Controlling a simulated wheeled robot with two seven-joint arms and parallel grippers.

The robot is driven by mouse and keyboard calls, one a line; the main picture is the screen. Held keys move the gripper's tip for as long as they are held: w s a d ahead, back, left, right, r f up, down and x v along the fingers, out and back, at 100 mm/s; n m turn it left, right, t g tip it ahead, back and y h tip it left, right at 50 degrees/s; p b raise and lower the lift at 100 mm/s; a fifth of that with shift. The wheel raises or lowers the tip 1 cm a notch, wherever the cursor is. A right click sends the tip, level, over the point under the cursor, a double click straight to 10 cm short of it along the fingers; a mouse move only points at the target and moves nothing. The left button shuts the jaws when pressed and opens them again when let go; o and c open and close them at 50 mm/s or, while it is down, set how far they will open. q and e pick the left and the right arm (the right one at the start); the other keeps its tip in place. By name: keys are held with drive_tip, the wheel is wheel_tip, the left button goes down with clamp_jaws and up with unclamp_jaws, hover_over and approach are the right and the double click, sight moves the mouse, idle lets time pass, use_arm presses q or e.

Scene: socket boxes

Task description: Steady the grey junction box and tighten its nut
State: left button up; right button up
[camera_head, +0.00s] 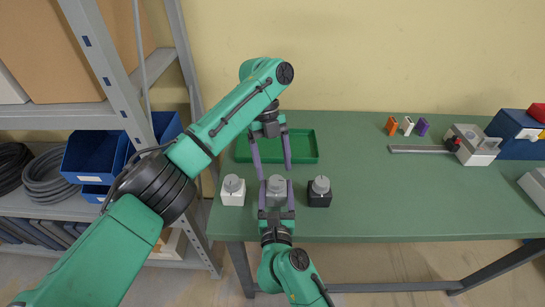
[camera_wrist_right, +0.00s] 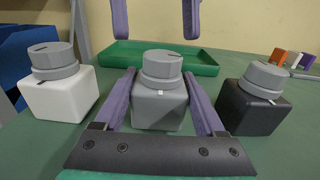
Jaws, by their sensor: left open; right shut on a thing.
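The grey junction box (camera_head: 277,198) stands on the green table between a white box (camera_head: 233,198) and a black box (camera_head: 319,199). Its round grey nut (camera_wrist_right: 161,66) sits on top and bears a dark mark; a small white mark shows on the box below it. My right gripper (camera_head: 277,190) comes from the near side and is shut on the grey box, one finger along each side. My left gripper (camera_head: 275,172) is open and empty, its fingers pointing down above and behind the nut. Its fingers also show at the top of the right wrist view (camera_wrist_right: 155,35).
The white and black boxes, each with a grey nut, flank the grey box closely. A green tray (camera_head: 304,146) lies behind. Small orange, white and purple pieces (camera_head: 407,126), a grey tool (camera_head: 420,149) and a blue box (camera_head: 515,133) are at right. The table's right middle is clear.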

use_arm(q)
drive_tip(key=v, duration=0.5)
